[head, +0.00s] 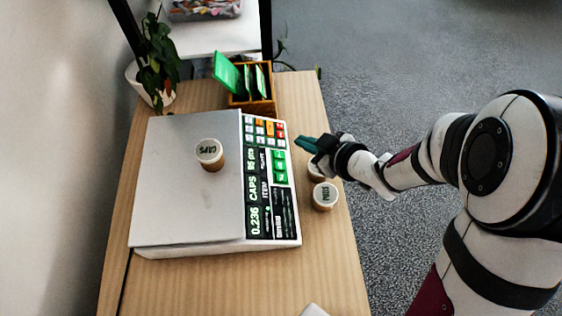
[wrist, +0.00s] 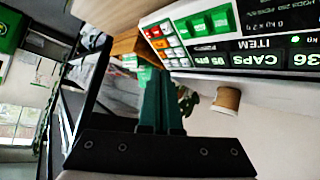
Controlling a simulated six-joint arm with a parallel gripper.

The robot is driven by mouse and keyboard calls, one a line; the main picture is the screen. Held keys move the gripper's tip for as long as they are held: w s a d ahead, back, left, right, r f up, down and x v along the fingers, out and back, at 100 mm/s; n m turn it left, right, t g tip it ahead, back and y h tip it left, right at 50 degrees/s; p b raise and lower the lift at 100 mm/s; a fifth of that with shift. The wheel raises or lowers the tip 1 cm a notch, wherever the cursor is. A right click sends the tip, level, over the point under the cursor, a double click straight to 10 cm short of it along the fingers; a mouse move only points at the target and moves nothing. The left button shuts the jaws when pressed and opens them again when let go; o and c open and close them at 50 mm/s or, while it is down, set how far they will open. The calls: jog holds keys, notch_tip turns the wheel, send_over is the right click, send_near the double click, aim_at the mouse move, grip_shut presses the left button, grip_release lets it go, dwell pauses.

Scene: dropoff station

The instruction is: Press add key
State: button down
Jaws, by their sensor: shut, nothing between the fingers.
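A scale with a light flat plate (head: 185,195) stands on the wooden table. Its key panel (head: 265,132) has white, orange and red keys, with a block of green keys (head: 279,166) below; the key labels are too small to read, so I cannot tell which is the add key. The wrist view shows the coloured keys (wrist: 165,42) and the green keys (wrist: 209,22). My gripper (head: 304,143), with teal fingers, is shut and empty just right of the panel. In the wrist view its fingertips (wrist: 162,78) are near the coloured keys; contact is not clear.
A jar labelled CAPS (head: 210,155) stands on the plate. The dark display (head: 258,215) reads 0.236 and CAPS. Two more jars stand right of the scale, the nearer one (head: 324,197) clear, the other partly hidden by my gripper. A wooden box (head: 262,105) with green cards and a potted plant (head: 157,70) stand behind.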

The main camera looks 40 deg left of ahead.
send_over(289, 172)
notch_tip(289, 172, down, 7)
jog(key=shift+f, duration=0.2)
jog(key=shift+f, duration=0.1)
dwell(1.9)
jog(key=shift+s+a+f, duration=0.1)
jog(key=shift+f, duration=0.15)
jog(key=shift+s+a+f, duration=0.1)
jog(key=shift+f, duration=0.25)
dwell(0.6)
jog(key=shift+r, duration=0.1)
jog(key=shift+w+d+r, duration=0.2)
jog(key=shift+d+r, duration=0.05)
jog(key=shift+r, duration=0.35)
jog(key=shift+w+d+r, duration=0.25)
jog(key=shift+r, duration=0.5)
jog(key=shift+w+d+r, duration=0.2)
jog(key=shift+w+r, duration=0.05)
jog(key=shift+r, duration=0.55)
jog(key=shift+w+d+r, duration=0.25)
jog(key=shift+r, duration=0.5)
